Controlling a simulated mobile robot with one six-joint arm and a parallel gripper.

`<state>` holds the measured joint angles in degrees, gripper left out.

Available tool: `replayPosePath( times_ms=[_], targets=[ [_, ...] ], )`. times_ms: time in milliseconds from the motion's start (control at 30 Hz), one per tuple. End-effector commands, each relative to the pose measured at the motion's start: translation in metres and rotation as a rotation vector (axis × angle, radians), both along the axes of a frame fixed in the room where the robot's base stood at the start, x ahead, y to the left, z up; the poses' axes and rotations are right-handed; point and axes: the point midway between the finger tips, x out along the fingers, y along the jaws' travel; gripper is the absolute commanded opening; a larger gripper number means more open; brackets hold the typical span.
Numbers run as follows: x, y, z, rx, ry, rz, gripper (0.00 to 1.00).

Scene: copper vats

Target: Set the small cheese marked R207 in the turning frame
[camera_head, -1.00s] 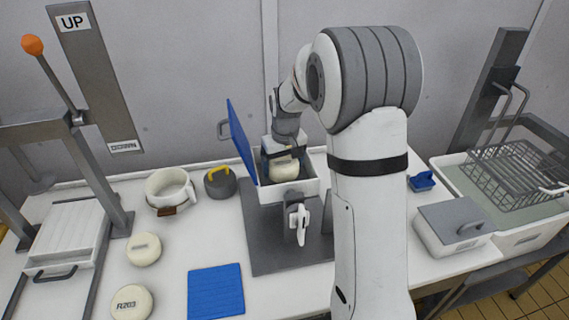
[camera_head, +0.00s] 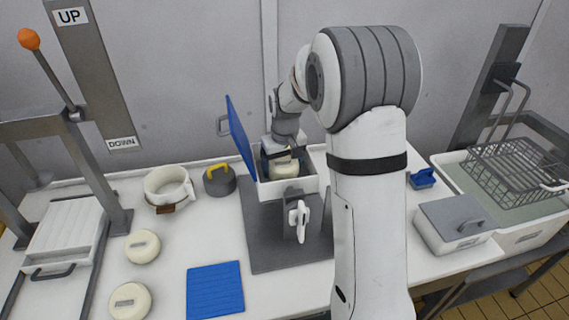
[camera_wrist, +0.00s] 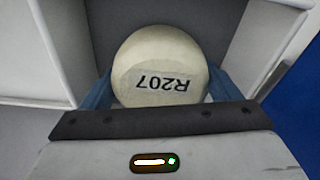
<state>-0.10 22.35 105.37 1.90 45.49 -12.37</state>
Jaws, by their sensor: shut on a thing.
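A small round cream cheese (camera_wrist: 160,58) with the label R207 sits between the fingers of my gripper (camera_wrist: 158,92) in the wrist view. My gripper is shut on it. In the head view the cheese (camera_head: 285,168) and my gripper (camera_head: 281,157) are inside the white box of the turning frame (camera_head: 290,190). The box has its blue lid (camera_head: 240,137) standing open on the left and a white handle at the front. White walls stand close around the cheese in the wrist view. Whether the cheese touches the box floor is hidden.
Two other cheeses (camera_head: 142,246) (camera_head: 130,300) lie at the left by a blue mat (camera_head: 215,290). A white ring mould (camera_head: 169,187) and a grey weight (camera_head: 219,180) stand behind. A lever press (camera_head: 70,215) is far left. A lidded box (camera_head: 455,223) and a basin with wire basket (camera_head: 515,172) are right.

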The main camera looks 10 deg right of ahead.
Motion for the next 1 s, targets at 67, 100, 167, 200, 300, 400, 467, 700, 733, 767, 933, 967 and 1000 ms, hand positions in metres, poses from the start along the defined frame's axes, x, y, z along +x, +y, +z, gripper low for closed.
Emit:
replayPosePath(
  times_ms=[67, 100, 167, 200, 300, 400, 467, 700, 733, 767, 933, 967, 1000],
  targets=[
    [0.000, 0.000, -0.001, 0.000, -0.001, 0.000, 0.48],
    [0.000, 0.000, -0.002, 0.000, -0.001, 0.000, 0.48],
    [0.000, 0.000, -0.002, 0.000, -0.001, 0.000, 0.48],
    [0.000, 0.000, -0.001, 0.000, -0.001, 0.000, 0.48],
    [0.000, 0.000, -0.001, 0.000, -0.001, 0.001, 0.48],
    [0.000, 0.000, -0.001, 0.000, -0.001, 0.001, 0.87],
    [0.000, 0.000, -0.002, 0.000, -0.001, 0.001, 0.92],
    [0.000, 0.001, -0.002, 0.000, 0.000, 0.001, 1.00],
    [0.000, 0.001, -0.003, 0.000, 0.001, 0.001, 1.00],
    [0.000, 0.001, -0.002, 0.000, 0.001, 0.001, 1.00],
    [0.000, 0.001, 0.004, 0.000, 0.000, 0.001, 1.00],
    [0.000, 0.001, 0.007, 0.000, 0.000, 0.001, 1.00],
    [0.000, 0.001, 0.010, 0.000, 0.000, 0.001, 1.00]
  ],
)
